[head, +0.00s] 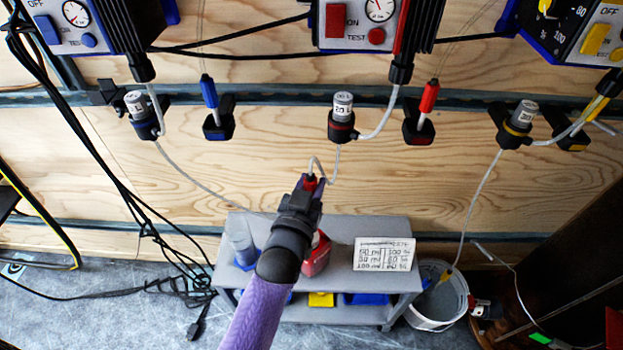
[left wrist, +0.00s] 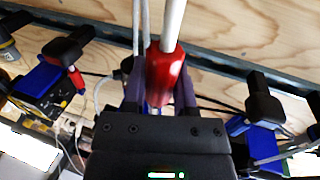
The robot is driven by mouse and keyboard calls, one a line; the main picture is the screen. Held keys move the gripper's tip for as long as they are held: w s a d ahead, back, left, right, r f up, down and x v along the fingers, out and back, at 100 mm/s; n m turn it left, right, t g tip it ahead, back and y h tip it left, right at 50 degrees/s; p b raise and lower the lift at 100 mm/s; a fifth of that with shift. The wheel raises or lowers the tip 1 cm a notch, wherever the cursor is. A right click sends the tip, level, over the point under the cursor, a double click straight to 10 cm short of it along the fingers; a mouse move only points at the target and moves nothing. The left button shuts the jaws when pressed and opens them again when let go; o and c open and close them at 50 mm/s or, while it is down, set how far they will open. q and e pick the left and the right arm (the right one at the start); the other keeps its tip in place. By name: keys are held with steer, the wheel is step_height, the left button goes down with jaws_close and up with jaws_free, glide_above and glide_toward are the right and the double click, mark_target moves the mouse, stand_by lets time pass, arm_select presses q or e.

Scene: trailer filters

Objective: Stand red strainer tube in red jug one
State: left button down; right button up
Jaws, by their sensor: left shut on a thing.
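My left gripper (head: 310,187) is shut on the red strainer tube (head: 311,182), whose red top shows at the fingertips. A pale hose curves from there up to a grey filter (head: 342,108) on the wall. In the left wrist view the red body (left wrist: 165,75) sits between the two fingers, with a white tube running out of it. A red jug (head: 318,255) stands on the grey bench below, partly hidden behind my arm. The tube is above the jug and apart from it; its lower end is hidden. My right gripper is not in view.
Another red-handled tube (head: 428,97) and a blue-handled one (head: 209,92) sit in wall holders. Loose hoses hang nearby.

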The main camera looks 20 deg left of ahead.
arm_select(q)
step_height(320, 180, down, 8)
steer(key=b, duration=0.5)
steer(key=shift+r, duration=0.2)
steer(key=shift+f+b, duration=0.35)
steer(key=shift+f, duration=0.35)
steer(key=shift+f+b, duration=0.5)
steer(key=shift+b, duration=0.1)
steer(key=shift+c, duration=1.6)
jaws_free()
